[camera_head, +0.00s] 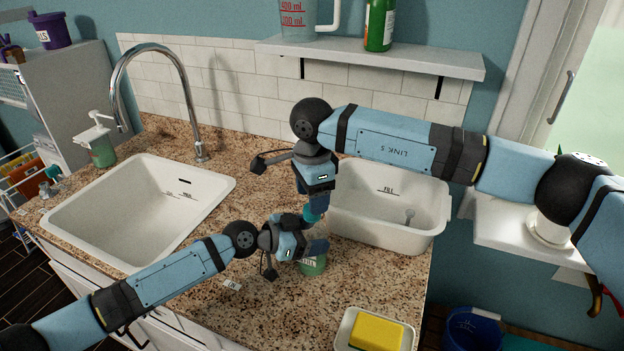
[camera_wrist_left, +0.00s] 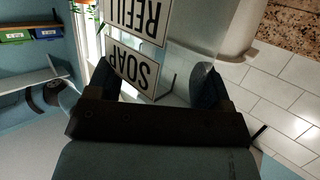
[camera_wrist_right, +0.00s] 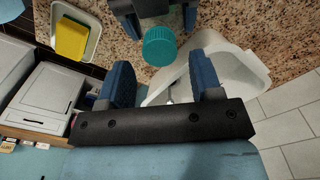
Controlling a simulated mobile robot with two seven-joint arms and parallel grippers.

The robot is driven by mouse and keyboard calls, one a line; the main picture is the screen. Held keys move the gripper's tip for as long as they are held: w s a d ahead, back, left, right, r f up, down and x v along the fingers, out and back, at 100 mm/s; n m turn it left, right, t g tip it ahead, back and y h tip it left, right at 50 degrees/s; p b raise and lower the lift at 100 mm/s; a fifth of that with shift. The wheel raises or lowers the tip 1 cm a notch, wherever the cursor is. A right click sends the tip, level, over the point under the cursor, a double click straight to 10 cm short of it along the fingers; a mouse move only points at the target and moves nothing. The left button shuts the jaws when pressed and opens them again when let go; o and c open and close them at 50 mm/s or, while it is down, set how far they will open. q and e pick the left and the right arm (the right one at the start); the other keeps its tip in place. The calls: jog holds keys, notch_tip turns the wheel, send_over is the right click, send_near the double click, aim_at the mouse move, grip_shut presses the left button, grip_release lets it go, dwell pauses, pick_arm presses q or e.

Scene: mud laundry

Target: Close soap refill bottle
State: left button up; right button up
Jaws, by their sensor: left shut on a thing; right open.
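The soap refill bottle (camera_head: 312,266) is greenish and stands at the counter's front middle, mostly hidden by my left gripper (camera_head: 308,249). My left gripper is shut on its body. In the left wrist view the bottle's SOAP REFILL label (camera_wrist_left: 138,72) lies between the fingers. A teal ribbed cap (camera_head: 312,214) shows above the left gripper, just below my right gripper (camera_head: 315,205). In the right wrist view the cap (camera_wrist_right: 160,46) lies just beyond and between the open fingers of the right gripper (camera_wrist_right: 160,75). Whether the cap is seated on the neck is hidden.
A white tub (camera_head: 388,234) stands close behind and right of the grippers. A sink (camera_head: 120,230) with a tall faucet (camera_head: 190,100) is at left. A yellow sponge (camera_head: 376,332) lies in a white tray at front right. A shelf (camera_head: 370,57) hangs above.

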jog(key=shift+f, duration=1.65)
jog(key=c, duration=0.9)
jog(key=shift+m, duration=1.7)
jog(key=o, duration=1)
